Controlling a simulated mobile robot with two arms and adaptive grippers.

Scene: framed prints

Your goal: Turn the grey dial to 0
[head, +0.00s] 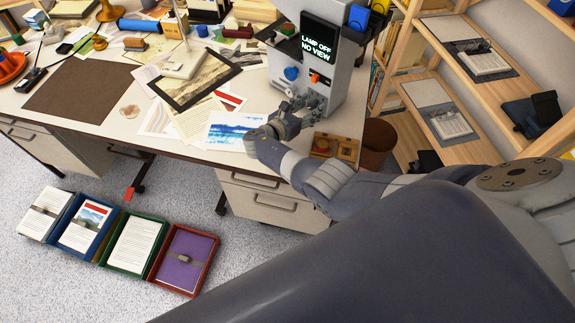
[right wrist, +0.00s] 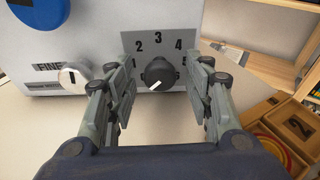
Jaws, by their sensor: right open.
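The dark grey dial (right wrist: 159,73) sits on a numbered plate (right wrist: 157,45) on the front of a grey device (head: 330,60). Its white mark points down and to the left. The numbers 1 to 4 show around it, and a 5 is partly covered by a finger; I see no 0. My right gripper (right wrist: 158,92) is open, its fingers on either side of the dial with gaps between. In the head view the right gripper (head: 305,103) is at the device's lower front and hides the dial. My left gripper is not in view.
A pale knob marked FINE (right wrist: 74,75) and a blue knob (head: 291,73) are on the device. Its screen (head: 319,46) reads LAMP OFF NO VIEW. A wooden box (head: 335,147) stands at the desk's edge, right of the gripper. Papers (head: 205,118) lie to the left.

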